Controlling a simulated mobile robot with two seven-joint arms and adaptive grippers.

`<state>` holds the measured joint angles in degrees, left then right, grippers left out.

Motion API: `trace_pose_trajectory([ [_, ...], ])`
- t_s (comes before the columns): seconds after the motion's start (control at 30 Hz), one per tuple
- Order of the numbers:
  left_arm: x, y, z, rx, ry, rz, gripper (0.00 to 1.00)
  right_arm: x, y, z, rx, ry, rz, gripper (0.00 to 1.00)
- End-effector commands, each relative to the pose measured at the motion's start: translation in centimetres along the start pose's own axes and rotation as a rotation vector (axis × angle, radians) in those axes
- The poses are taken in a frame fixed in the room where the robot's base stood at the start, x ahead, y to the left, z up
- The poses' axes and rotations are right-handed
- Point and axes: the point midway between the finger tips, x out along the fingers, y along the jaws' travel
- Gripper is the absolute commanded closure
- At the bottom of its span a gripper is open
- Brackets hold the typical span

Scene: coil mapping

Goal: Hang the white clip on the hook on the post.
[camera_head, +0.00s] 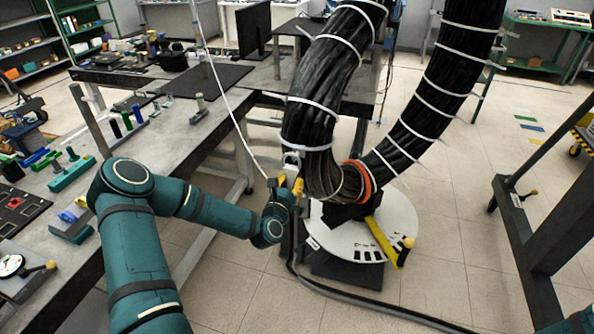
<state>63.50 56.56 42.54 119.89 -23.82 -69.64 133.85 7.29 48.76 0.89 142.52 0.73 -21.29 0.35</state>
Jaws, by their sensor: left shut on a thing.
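My left gripper (289,183), with yellow parts near its fingers, is at the centre of the view, just left of the lower end of the thick black cable coil. It is shut on a small white piece, which looks like the white clip (291,161), at its upper end. The fingers hide part of the clip. I cannot make out the hook or tell for sure which upright is its post. A bit of my right arm shows in the bottom right corner; its gripper is out of view.
The black coil (330,65) with white ties hangs close to my left gripper. An orange ring (368,182) is on it, above a round white base (395,222). A thin white cable (221,90) comes down towards the gripper. A cluttered grey workbench (170,150) stands at left.

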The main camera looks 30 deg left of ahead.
Motion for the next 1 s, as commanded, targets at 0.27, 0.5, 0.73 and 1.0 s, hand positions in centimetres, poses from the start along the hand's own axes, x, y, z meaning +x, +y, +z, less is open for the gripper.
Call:
trace_pose_trajectory([
  [0.27,-0.1,0.0,0.0,0.000,-0.001,0.000,1.00,0.0,0.0,0.0,0.000,0.000,0.000,0.53],
  [0.5,-0.5,0.0,0.0,0.000,-0.001,0.000,1.00,0.0,0.0,0.0,0.000,0.000,0.000,0.53],
  [0.73,-1.3,0.0,0.0,0.001,-0.001,-0.001,1.00,0.1,0.0,0.0,0.000,0.000,0.000,0.53],
  [1.0,-1.4,0.0,0.0,0.001,-0.001,0.000,1.00,0.1,0.0,0.0,0.000,0.000,0.000,0.53],
])
